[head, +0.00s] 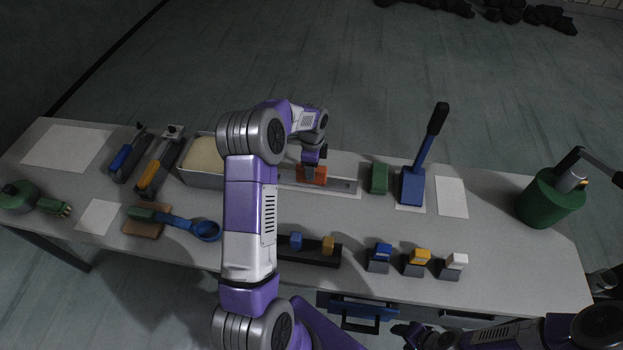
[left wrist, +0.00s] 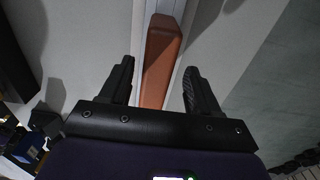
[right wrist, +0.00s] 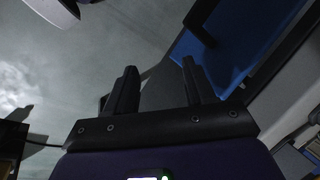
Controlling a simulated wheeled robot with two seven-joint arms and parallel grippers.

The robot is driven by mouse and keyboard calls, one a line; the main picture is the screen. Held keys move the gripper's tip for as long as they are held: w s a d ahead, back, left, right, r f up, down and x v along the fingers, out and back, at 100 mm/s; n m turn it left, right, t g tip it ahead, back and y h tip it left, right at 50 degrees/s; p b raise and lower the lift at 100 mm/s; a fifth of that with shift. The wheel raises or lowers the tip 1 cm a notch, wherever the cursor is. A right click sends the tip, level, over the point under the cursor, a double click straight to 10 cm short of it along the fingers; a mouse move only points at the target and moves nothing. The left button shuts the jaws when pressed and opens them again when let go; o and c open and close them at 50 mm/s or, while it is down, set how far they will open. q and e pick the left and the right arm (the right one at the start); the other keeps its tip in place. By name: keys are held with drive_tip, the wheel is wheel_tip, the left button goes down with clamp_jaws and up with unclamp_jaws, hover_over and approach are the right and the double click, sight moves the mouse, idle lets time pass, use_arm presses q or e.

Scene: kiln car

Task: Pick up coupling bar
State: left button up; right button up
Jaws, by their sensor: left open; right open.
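An orange-brown bar, which looks like the coupling bar (head: 313,175), lies on a pale metal rail (head: 343,185) at the middle of the bench. In the left wrist view the bar (left wrist: 162,62) runs between the fingertips of my left gripper (left wrist: 159,70), which is open. A gap shows on both sides of the bar, and I see no grip. In the head view my left arm hides part of the rail and its surroundings. My right gripper (head: 407,333) is open and empty, low at the bench's front, near an open blue drawer (right wrist: 225,50).
Left of the rail stands a bin (head: 203,160) with pale contents. Right of it are a green block (head: 379,177) and a blue lever (head: 412,186). A black tray (head: 310,251) and several small blocks stand at the front. A green can (head: 548,200) stands far right.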

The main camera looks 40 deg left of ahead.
use_arm(q)
wheel_tip(320, 180, down, 4)
drive_tip(key=shift+s+f+b, duration=0.1)
drive_tip(key=shift+s+b, duration=0.05)
drive_tip(key=shift+b, duration=0.3)
drive_tip(key=shift+c, duration=0.3)
clamp_jaws()
